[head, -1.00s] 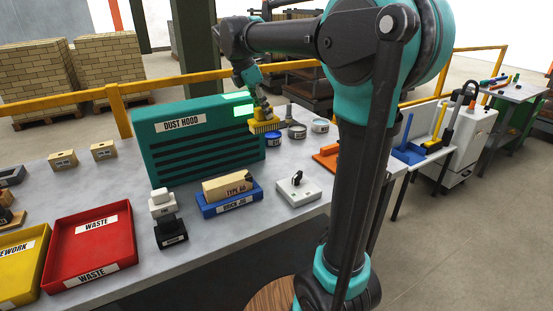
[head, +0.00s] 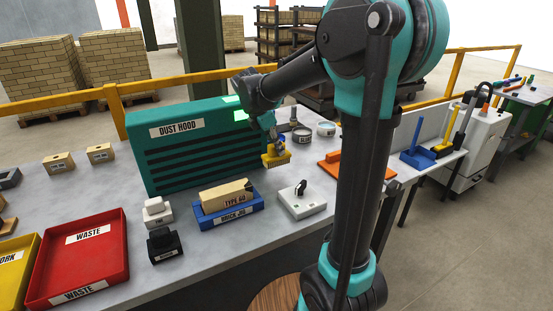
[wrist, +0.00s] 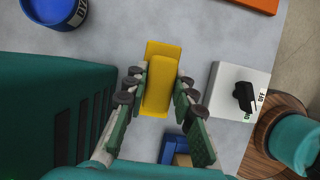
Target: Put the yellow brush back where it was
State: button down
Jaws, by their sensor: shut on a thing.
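The yellow brush (head: 277,159) is held in my gripper (head: 272,142), above the grey bench just right of the green dust hood (head: 160,165). In the wrist view the yellow brush (wrist: 161,84) lies between the two fingers of my gripper (wrist: 160,92), which touch or nearly touch its sides. The bench surface shows under it. The brush's underside is hidden in the wrist view.
A blue brick jig (head: 229,217) with a brick labelled TYPE 60 (head: 226,195) stands in front of the hood. A white switch box (head: 302,201) is to its right. Cans (head: 326,129) stand behind the brush. An orange tool (head: 350,168) lies right.

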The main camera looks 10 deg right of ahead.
aim_at(276, 158)
jog(key=shift+f, duration=2.5)
jog(key=c, duration=1.3)
grip_release()
jog(key=shift+f, duration=0.1)
jog(key=shift+o, duration=0.2)
jog(key=v, duration=1.2)
